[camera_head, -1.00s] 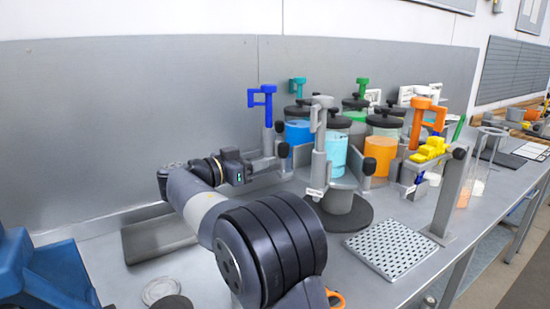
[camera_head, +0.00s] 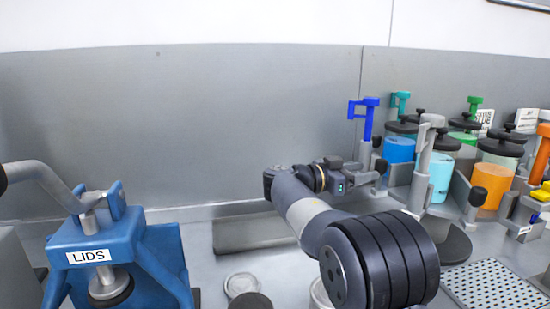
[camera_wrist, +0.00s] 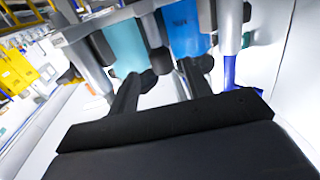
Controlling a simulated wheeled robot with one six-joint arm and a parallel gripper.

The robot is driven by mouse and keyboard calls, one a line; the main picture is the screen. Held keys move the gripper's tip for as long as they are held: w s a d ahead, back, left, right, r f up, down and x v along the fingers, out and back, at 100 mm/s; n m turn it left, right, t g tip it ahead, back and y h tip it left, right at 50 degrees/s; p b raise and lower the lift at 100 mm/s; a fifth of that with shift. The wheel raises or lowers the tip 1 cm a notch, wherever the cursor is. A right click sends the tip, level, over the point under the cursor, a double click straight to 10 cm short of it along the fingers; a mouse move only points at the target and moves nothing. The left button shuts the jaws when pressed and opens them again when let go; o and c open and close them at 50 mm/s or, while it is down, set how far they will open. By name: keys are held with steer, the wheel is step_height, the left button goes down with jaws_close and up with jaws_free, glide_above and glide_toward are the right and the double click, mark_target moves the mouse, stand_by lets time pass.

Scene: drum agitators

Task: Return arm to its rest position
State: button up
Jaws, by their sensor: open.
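My arm stretches over the bench in the head view, bent at its big dark ribbed joint. My gripper (camera_head: 372,174) is at its far end, pointing right toward the row of coloured drums, and is partly hard to make out. In the wrist view my gripper (camera_wrist: 158,88) shows two dark fingers spread apart with nothing held between them. Beyond the fingers are a cyan drum (camera_wrist: 126,46) and a blue drum (camera_wrist: 185,30). In the head view the blue drum (camera_head: 399,149) and cyan drum (camera_head: 431,176) stand just right of the gripper.
A blue press labelled LIDS (camera_head: 105,245) stands at the left. A flat grey slab (camera_head: 240,233) and a small round lid (camera_head: 241,284) lie between it and my arm. An orange drum (camera_head: 492,184) and a perforated plate (camera_head: 498,288) are at the right. The back wall (camera_head: 190,130) is bare.

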mark_target(377, 167)
steer(key=p+x, duration=0.1)
steer(key=x, duration=0.5)
steer(key=shift+w+d+r+p, duration=0.15)
steer(key=shift+d+p, duration=0.05)
steer(key=shift+p, duration=0.1)
steer(key=shift+w+a+p, duration=0.2)
steer(key=shift+w+p, duration=0.15)
steer(key=shift+p, duration=0.3)
steer(key=shift+w, duration=0.15)
steer(key=shift+f+p, duration=0.25)
steer(key=shift+p, duration=0.05)
